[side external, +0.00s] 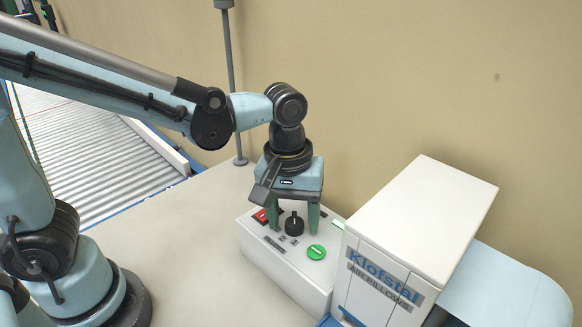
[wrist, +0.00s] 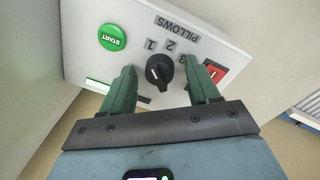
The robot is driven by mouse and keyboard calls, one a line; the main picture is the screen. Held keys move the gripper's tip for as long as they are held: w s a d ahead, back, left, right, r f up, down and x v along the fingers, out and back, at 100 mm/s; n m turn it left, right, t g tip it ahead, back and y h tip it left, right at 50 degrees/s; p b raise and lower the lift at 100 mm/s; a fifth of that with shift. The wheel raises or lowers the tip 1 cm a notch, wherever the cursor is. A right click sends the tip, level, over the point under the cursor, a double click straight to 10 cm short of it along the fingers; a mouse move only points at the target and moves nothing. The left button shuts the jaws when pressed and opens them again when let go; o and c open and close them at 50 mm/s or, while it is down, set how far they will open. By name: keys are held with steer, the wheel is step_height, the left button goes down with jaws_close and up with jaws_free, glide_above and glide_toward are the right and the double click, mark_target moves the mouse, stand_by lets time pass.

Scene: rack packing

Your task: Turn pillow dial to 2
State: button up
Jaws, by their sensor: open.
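The pillow dial (side external: 294,224) is a black knob on the top of a white control box (side external: 262,248). In the wrist view the dial (wrist: 160,72) shows a small white mark near its left side; which number it points at is unclear. Printed numbers 1, 2 and 3 and the label PILLOWS (wrist: 178,27) lie beyond it. My gripper (side external: 293,214) is over the box, pointing down and open. In the wrist view its green fingers (wrist: 163,82) stand on either side of the dial, with visible gaps and nothing held.
A green START button (wrist: 111,37) and a red switch (wrist: 214,70) flank the dial. A white Klofstal air pillow machine (side external: 420,215) stands to the right of the box. A thin post (side external: 233,90) rises behind. The table (side external: 165,235) is clear on the left.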

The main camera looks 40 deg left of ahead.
steer(key=shift+c, duration=0.3)
steer(key=c, duration=1)
steer(key=shift+o, duration=0.2)
steer(key=shift+m, duration=0.3)
steer(key=m, duration=0.8)
steer(key=shift+w+m+g, duration=0.1)
steer(key=shift+m+g, duration=0.2)
steer(key=o, duration=1)
